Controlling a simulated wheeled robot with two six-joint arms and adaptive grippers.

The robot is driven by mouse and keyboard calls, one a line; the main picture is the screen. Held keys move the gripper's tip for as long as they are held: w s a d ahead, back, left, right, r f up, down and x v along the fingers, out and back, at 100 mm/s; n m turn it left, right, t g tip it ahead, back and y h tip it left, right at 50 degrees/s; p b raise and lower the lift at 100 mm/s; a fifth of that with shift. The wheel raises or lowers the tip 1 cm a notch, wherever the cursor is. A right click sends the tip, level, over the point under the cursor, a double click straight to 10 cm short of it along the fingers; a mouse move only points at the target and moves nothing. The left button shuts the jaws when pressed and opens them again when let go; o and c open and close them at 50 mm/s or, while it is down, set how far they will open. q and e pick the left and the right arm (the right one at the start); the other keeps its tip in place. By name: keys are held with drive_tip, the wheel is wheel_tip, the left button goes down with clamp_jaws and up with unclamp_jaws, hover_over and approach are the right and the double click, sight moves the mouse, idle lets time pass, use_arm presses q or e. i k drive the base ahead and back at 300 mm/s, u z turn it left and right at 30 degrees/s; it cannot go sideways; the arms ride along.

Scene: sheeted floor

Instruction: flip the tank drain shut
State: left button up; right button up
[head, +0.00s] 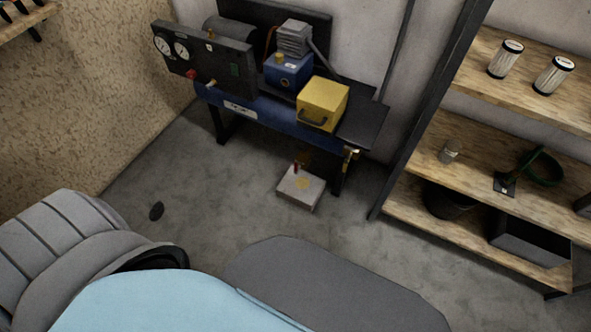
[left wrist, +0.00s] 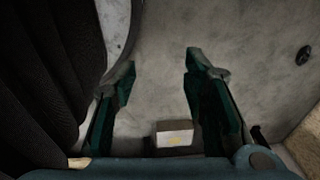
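The air compressor's blue tank (head: 240,112) lies under a dark bench top in the head view, with a white label on its side. Below it, a small red lever (head: 296,168) with a yellowish fitting (head: 305,157) behind it shows just above a pale box on the floor; it looks like the drain, but its exact position is too small to tell. My left gripper (left wrist: 160,62) is open and empty in the left wrist view, its green fingers spread over bare floor. The drain is not clearly visible there. My right gripper is in neither view.
A yellow case (head: 322,103) and gauge panel (head: 207,57) are above. Wooden shelves (head: 480,185) stand right.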

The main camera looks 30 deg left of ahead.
sight(297, 168)
drive_tip(key=k, duration=0.6)
drive_tip(key=u, duration=1.15)
drive_tip(key=i, duration=1.4)
drive_tip(key=z, duration=0.6)
drive_tip(key=i, duration=0.4)
drive_tip(key=z, duration=0.4)
